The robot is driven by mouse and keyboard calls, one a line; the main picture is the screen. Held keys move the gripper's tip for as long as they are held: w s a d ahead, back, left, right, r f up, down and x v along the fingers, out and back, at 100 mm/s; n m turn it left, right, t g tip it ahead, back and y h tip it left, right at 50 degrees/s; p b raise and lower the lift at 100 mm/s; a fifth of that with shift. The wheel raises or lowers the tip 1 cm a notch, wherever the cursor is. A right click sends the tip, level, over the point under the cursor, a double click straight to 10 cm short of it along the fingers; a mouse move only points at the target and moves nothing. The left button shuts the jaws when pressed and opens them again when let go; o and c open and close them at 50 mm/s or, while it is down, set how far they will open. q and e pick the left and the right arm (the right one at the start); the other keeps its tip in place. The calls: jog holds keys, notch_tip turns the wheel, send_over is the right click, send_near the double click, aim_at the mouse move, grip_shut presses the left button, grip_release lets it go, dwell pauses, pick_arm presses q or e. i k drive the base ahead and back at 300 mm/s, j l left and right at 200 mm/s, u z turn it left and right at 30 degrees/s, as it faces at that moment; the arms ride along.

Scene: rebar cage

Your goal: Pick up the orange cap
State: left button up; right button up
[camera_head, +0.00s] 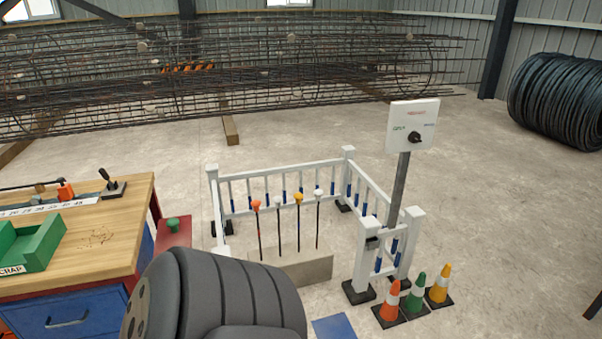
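An orange cap (256,205) sits on top of the leftmost thin upright rod in a row standing in a concrete block (305,269). A yellow-orange cap (299,198) tops another rod in the row. Whitish caps (278,201) top the other rods. The caps are apart from each other. Neither of my grippers shows in the head view, so I cannot see whether they are open or shut. A dark grey ribbed shape at the bottom hides part of the floor in front of the block.
A white railing (285,175) surrounds the block at the back and sides. A signboard with a black knob (412,127) stands right, above several cones (414,295). A wooden workbench (105,245) with a green scrap tray (30,243) is at left. Open floor lies right.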

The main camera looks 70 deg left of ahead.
aim_at(256, 203)
jog(key=i+u, duration=0.85)
jog(key=i+l+u, duration=0.25)
jog(key=i+u, duration=0.15)
jog(key=i+j+u, duration=0.35)
jog(key=i+u, duration=0.75)
jog(key=i, duration=0.2)
